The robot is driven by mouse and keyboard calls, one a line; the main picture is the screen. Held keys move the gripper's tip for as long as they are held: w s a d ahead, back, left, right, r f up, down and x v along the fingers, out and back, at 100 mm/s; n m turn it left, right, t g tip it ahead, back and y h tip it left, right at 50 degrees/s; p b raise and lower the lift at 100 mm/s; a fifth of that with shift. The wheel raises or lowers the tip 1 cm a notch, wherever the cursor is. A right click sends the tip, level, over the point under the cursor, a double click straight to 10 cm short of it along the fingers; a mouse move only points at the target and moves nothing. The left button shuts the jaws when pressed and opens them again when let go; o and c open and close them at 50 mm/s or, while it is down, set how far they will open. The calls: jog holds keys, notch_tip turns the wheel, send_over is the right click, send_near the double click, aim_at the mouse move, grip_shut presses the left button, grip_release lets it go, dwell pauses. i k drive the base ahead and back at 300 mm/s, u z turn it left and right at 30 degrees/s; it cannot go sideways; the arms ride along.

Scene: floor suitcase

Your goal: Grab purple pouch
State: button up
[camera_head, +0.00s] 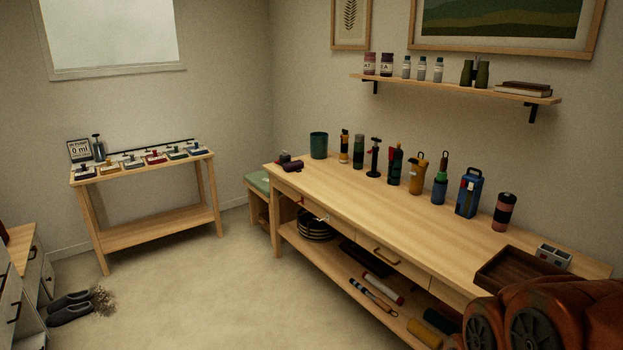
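A small dark purple item (292,165), which looks like the purple pouch, lies at the far left end of the long wooden workbench (345,195). It is small in view, so its details are hard to make out. A small dark red item (284,157) lies right behind it, touching or nearly so. My gripper is not in view. Orange-red parts at the bottom right corner look like my own arm, in front of the bench's near end.
A teal cup (318,145) stands just right of the purple item, with several bottles and tools along the bench's back. A dark tray (513,270) sits near the bench's right end. A green-topped stool (258,182) stands beyond the bench. The floor (200,290) left of it is open.

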aim_at(298, 165)
jog(key=z, duration=0.05)
jog(key=i, duration=2.2)
jog(key=u, duration=0.75)
jog(key=i, duration=1.8)
jog(key=u, duration=0.9)
jog(key=i, duration=0.6)
jog(key=u, duration=0.1)
